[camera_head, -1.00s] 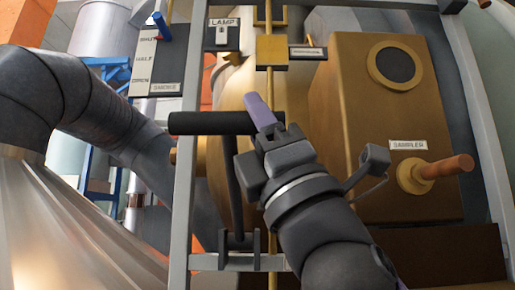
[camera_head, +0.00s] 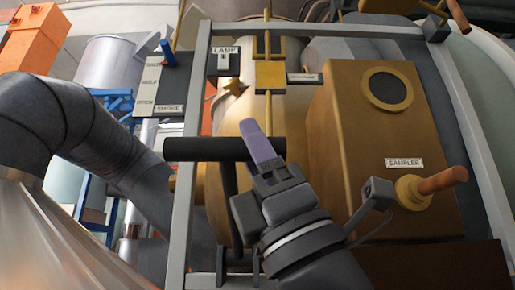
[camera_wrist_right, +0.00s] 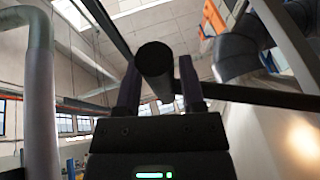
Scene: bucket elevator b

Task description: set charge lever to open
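A thick black horizontal bar handle (camera_head: 210,149) sits on a dark rod rising from a bracket low in the grey frame. I take it for the charge lever; no label naming it is readable. My right gripper (camera_head: 262,145) is at the handle's right end, with one purple finger in front of it. In the right wrist view the round end of the black bar (camera_wrist_right: 154,58) shows between the two fingers of my right gripper (camera_wrist_right: 160,92). The fingers stand apart, with a gap visible beside the bar; firm contact is not visible. My left gripper is out of view.
A grey frame (camera_head: 180,215) surrounds the handle. A brass box (camera_head: 335,150) labelled SAMPLER, with an orange-brown handle (camera_head: 442,180), stands right. A large grey duct (camera_head: 90,130) fills the left.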

